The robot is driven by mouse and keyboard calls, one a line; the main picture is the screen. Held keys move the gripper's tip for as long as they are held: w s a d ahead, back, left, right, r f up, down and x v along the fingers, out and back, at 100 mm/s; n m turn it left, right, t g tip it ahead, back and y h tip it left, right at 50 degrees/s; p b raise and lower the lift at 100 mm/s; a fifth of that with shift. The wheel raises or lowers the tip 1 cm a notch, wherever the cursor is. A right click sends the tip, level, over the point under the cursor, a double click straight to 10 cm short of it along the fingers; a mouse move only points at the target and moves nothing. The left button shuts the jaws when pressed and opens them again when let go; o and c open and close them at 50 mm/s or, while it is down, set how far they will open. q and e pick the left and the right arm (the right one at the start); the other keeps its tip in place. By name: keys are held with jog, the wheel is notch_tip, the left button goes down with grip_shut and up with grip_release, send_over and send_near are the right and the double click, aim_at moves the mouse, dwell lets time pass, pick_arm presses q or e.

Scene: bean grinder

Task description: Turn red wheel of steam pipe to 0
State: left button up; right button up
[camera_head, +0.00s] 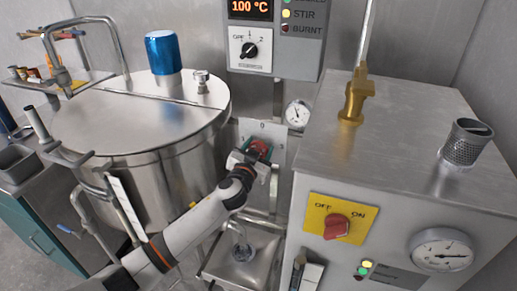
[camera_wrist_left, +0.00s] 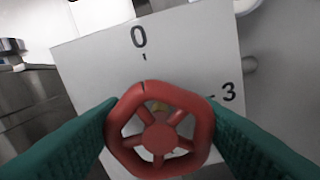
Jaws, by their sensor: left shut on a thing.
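The red wheel (camera_wrist_left: 160,130) is in front of a pale plate (camera_wrist_left: 85,65) in the left wrist view. The plate carries a 0 at the top and a 3 at the right. A dark mark on the wheel's rim is near its top, a little left of the tick below the 0. My left gripper (camera_wrist_left: 160,128) is shut on the wheel, with one green finger on each side. In the head view the wheel (camera_head: 259,149) is partly covered by my left gripper (camera_head: 252,158). My right gripper is not in view.
A large steel kettle (camera_head: 140,120) stands left of the wheel, close to my left arm. A steel cabinet (camera_head: 400,130) with a red switch (camera_head: 337,226) stands to the right. A small gauge (camera_head: 297,114) is above the wheel and a control box (camera_head: 275,40) higher up.

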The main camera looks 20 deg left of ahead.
pick_arm(q)
jog(key=m, duration=0.4)
jog(key=shift+d+m+p, duration=0.1)
jog(key=shift+m+p, duration=0.2)
jog(key=m, duration=0.4)
jog(key=shift+f+m+p, duration=0.15)
jog(key=shift+m+p, duration=0.15)
jog(key=shift+p, duration=0.05)
jog(key=m+p, duration=0.1)
jog(key=m, duration=0.3)
jog(key=shift+d+f+m, duration=0.1)
jog(key=shift+m, duration=0.2)
jog(key=shift+f+m+p, duration=0.15)
jog(key=shift+m+p, duration=0.25)
jog(key=shift+m, duration=1.7)
jog(key=o, duration=1)
